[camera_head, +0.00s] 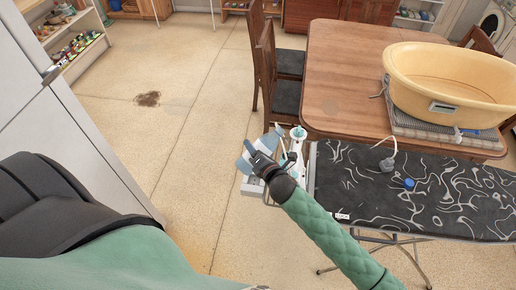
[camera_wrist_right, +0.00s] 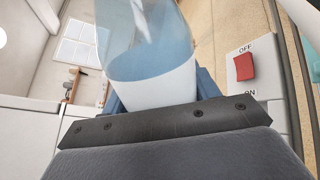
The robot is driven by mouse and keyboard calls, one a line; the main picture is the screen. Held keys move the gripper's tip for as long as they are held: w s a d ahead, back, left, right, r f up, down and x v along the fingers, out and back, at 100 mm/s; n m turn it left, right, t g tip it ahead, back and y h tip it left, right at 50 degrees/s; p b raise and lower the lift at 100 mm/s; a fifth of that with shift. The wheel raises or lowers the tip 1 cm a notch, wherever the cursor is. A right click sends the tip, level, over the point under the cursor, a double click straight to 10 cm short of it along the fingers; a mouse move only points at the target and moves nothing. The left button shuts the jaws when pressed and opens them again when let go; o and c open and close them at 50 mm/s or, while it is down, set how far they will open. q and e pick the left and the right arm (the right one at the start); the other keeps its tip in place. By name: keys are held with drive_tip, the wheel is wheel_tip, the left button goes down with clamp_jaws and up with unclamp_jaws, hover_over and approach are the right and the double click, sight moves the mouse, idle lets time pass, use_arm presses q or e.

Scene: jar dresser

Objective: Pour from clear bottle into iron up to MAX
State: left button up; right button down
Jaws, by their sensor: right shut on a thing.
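The clear bottle (camera_wrist_right: 148,45) is bluish and see-through, with white at its lower end, and fills the upper middle of the right wrist view. My right gripper (camera_head: 257,160) is shut on it, beside the left end of the ironing board. In the head view the bottle is small and partly hidden by the gripper. The white and teal iron (camera_head: 297,134) shows just right of the gripper at that end. Its MAX mark and water level are too small to see. I cannot tell whether the bottle touches the iron. My left gripper is out of view.
The dark patterned ironing board (camera_head: 350,200) carries a blue cap (camera_head: 409,183) and a white plug with cord (camera_head: 388,163). A red switch (camera_wrist_right: 243,66) shows close by.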

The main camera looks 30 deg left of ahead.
sight(255, 143)
drive_tip(key=shift+s+a+f+m, duration=0.15)
drive_tip(key=shift+s+f+m, duration=0.05)
drive_tip(key=shift+f+m, duration=0.4)
drive_tip(key=shift+s+a+r+m+g, duration=0.1)
drive_tip(key=shift+r+m+g, duration=0.1)
drive_tip(key=shift+r+m, duration=0.2)
drive_tip(key=shift+s+a+r+m+g, duration=0.1)
drive_tip(key=shift+r+m+g, duration=0.15)
drive_tip(key=shift+r, duration=0.2)
drive_tip(key=shift+w+d+r+m, duration=0.1)
drive_tip(key=shift+d+r+m, duration=0.05)
drive_tip(key=shift+r+m, duration=0.2)
drive_tip(key=shift+w+d+r+m+g, duration=0.15)
drive_tip(key=shift+w+r+m+g, duration=0.1)
drive_tip(key=shift+r+m, duration=0.25)
drive_tip(key=shift+r+m+y, duration=0.3)
drive_tip(key=shift+r+m, duration=0.5)
drive_tip(key=shift+r, duration=0.3)
idle(1.0)
